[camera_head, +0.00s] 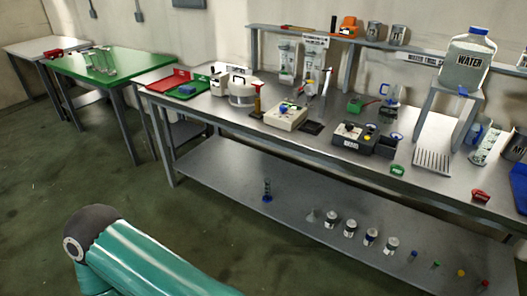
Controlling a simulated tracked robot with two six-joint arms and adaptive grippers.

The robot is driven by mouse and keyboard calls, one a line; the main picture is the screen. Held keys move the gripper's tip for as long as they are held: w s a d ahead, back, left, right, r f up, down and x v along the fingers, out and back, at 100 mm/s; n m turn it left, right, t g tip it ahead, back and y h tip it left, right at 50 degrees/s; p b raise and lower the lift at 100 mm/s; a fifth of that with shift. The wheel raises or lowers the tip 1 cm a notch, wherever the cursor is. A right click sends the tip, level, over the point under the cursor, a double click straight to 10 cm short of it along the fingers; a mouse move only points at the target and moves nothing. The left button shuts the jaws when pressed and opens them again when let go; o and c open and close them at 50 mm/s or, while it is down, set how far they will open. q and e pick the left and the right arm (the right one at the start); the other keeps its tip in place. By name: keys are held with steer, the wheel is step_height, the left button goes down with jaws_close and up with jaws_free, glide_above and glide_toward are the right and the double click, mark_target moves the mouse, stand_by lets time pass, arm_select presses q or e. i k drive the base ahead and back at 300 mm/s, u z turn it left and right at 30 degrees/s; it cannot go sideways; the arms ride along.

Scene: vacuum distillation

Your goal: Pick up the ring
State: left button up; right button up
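I cannot tell for sure which thing is the ring. A small blue loop (397,136) shows at the right end of the dark device on the long steel bench, and a small green round piece (397,170) lies near the bench's front edge. Both are too small to make out fully. Neither gripper is in view. A teal link of one of my arms shows at the bottom left, well apart from the bench.
The long steel bench (225,118) holds a white hotplate-like device (286,115), a dark device (352,134) and a water jug (467,62) on a stand. Small bottles stand on its lower shelf (225,170). A green table (105,67) stands left. The floor in front is clear.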

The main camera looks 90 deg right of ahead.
mark_target(396, 169)
steer(key=u, duration=0.7)
steer(key=i, duration=0.2)
steer(key=z, duration=3.2)
steer(key=i, duration=0.25)
steer(key=z, duration=1.9)
steer(key=k, duration=0.6)
steer(key=z, duration=0.35)
steer(key=i, duration=1.9)
steer(key=u, duration=0.45)
